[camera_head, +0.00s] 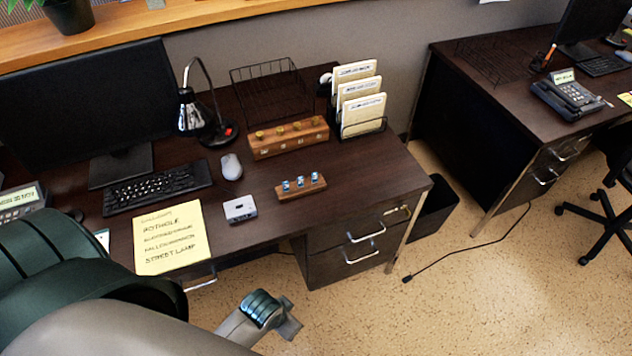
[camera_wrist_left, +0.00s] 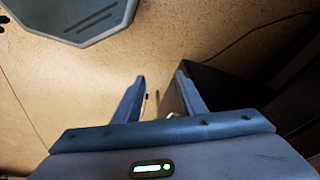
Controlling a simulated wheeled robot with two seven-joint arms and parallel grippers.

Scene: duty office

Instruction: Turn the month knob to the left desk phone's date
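A wooden block with several brass knobs (camera_head: 288,138) stands at the back of the left desk, with small windows on its front too small to read. Which knob is the month knob, I cannot tell. The left desk phone (camera_head: 20,203) is cut off at the left edge; its lit display shows small text I cannot read surely. My left gripper (camera_wrist_left: 161,79) is open and empty in the left wrist view, its fingers apart over the floor. In the head view, the end of my left arm is low, in front of the desk and well away from the block. My right gripper is not in view.
On the left desk (camera_head: 385,190) are a keyboard (camera_head: 157,188), mouse (camera_head: 231,166), lamp (camera_head: 190,112), yellow note (camera_head: 171,238), small grey box (camera_head: 240,208), a low wooden rack with blue pieces (camera_head: 301,186) and a file holder (camera_head: 362,128). Another phone (camera_head: 568,98) is on the right desk.

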